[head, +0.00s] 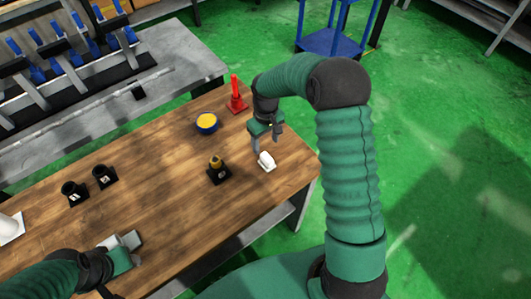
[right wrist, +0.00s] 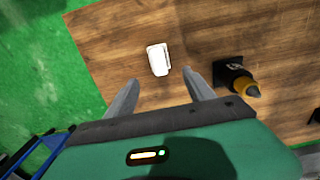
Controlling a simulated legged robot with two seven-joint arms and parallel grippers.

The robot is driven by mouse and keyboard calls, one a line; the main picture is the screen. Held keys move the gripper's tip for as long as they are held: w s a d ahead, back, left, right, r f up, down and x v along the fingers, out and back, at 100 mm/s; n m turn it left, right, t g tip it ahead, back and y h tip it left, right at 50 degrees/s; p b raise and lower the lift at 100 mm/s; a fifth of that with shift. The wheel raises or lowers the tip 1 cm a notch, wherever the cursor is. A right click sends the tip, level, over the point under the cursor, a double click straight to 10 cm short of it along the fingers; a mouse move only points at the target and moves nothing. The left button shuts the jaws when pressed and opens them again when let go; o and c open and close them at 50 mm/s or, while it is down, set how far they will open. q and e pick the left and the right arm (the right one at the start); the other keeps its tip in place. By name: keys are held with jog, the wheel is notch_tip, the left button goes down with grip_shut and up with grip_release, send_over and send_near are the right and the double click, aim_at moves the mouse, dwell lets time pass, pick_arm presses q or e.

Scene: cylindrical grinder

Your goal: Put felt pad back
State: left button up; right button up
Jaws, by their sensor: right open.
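A small white block-like piece (head: 266,160), which looks like the felt pad, lies on the wooden table near its right end. It also shows in the right wrist view (right wrist: 158,59), just beyond the fingertips. I cannot make out its material. My right gripper (head: 268,144) is open and empty, pointing down beside and above the white piece. In the right wrist view the two fingers (right wrist: 161,80) are apart with bare wood between them. My left gripper (head: 124,244) is low over the table's front left; its jaw state is unclear.
A black holder with a yellow-topped part (head: 217,170) stands left of the white piece. A blue bowl with yellow contents (head: 206,122) and a red object (head: 236,95) are behind. Two black cups (head: 88,186) stand at left. Bare wood surrounds the white piece.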

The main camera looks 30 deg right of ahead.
jog(key=s+a+r+t, duration=0.1)
jog(key=s+a+r, duration=0.1)
jog(key=s+a, duration=0.4)
jog(key=s+a+r+t+b, duration=0.1)
jog(key=s+a+r, duration=0.2)
jog(key=s+a, duration=0.3)
jog(key=s, duration=0.5)
jog(key=shift+r+m+t, duration=0.15)
jog(key=shift+m+t, duration=0.15)
jog(key=shift+m, duration=0.1)
jog(key=shift+w+d, duration=0.1)
jog(key=shift+d, duration=0.15)
